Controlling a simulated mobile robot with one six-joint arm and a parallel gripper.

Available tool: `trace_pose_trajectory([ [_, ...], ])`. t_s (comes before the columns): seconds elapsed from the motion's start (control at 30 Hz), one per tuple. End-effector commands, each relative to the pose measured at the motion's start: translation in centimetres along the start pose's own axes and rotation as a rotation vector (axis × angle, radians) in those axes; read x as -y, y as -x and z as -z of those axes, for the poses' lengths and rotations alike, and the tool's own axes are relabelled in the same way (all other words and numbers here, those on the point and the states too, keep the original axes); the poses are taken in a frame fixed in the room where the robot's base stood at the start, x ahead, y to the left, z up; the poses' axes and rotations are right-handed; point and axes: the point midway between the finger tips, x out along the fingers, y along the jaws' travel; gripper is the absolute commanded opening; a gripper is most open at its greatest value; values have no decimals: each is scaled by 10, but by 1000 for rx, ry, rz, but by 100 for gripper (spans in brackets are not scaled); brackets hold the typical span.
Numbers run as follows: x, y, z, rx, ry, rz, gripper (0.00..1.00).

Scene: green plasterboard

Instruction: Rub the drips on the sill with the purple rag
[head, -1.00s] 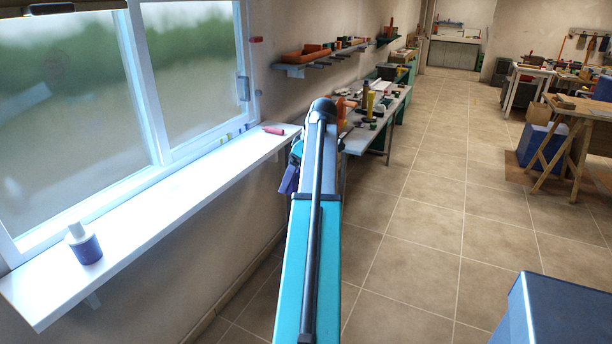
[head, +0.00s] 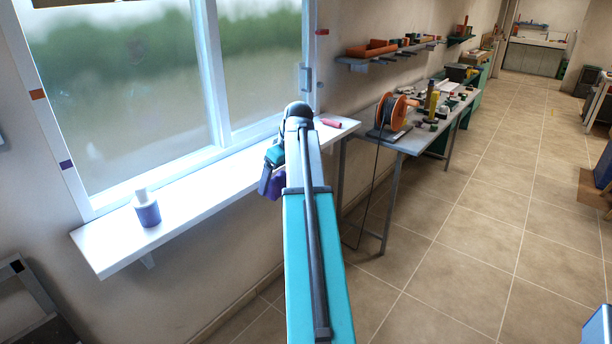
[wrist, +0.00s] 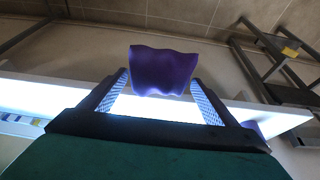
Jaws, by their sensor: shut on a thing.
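The purple rag (head: 270,186) hangs from my gripper (head: 275,166), just off the front edge of the white sill (head: 205,196) in the head view. In the wrist view the rag (wrist: 164,70) sits between the two fingers of my gripper (wrist: 160,80), which is shut on it. The bright sill (wrist: 40,97) crosses behind the fingers there. I cannot make out any drips; the sill is glaring, and my arm hides part of it.
A white bottle with a blue-purple band (head: 148,212) stands upright on the sill's near end. A red-pink object (head: 331,123) lies at the far end. A bench (head: 412,140) with an orange reel (head: 392,111) is beyond.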

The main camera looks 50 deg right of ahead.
Motion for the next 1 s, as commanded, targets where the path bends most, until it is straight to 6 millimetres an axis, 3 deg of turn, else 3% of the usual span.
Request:
trace_pose_trajectory([
  [0.03,17,-5,9,-1,5,2,64],
  [0.5,146,-35,70,-1,5,2,64],
  [1.0,290,-53,105,-1,8,2,64],
])
